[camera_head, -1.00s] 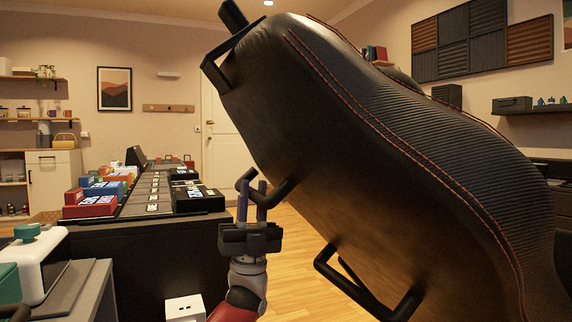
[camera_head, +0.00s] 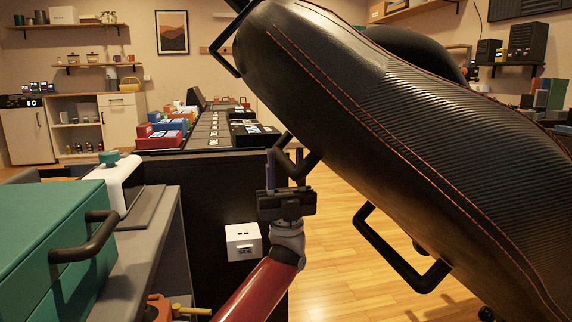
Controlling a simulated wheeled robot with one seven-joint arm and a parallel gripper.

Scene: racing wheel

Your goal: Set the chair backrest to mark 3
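The black chair backrest (camera_head: 390,110), with ribbed upholstery and red stitching, fills the upper right of the head view and leans diagonally. Black loop handles stick out from its underside: a middle handle (camera_head: 309,160), a lower handle (camera_head: 402,266) and one at the top left. My gripper (camera_head: 284,163) points up at the middle handle. Its fingers stand on either side of the handle's bar and appear closed on it, though part of the contact is hard to see. I see no numbered marks or backrest scale.
A teal box (camera_head: 50,235) with a dark handle stands at the left on a grey counter (camera_head: 158,240). Behind my gripper is a dark cabinet (camera_head: 205,190) topped with coloured boxes. Wooden floor (camera_head: 335,275) shows below the backrest.

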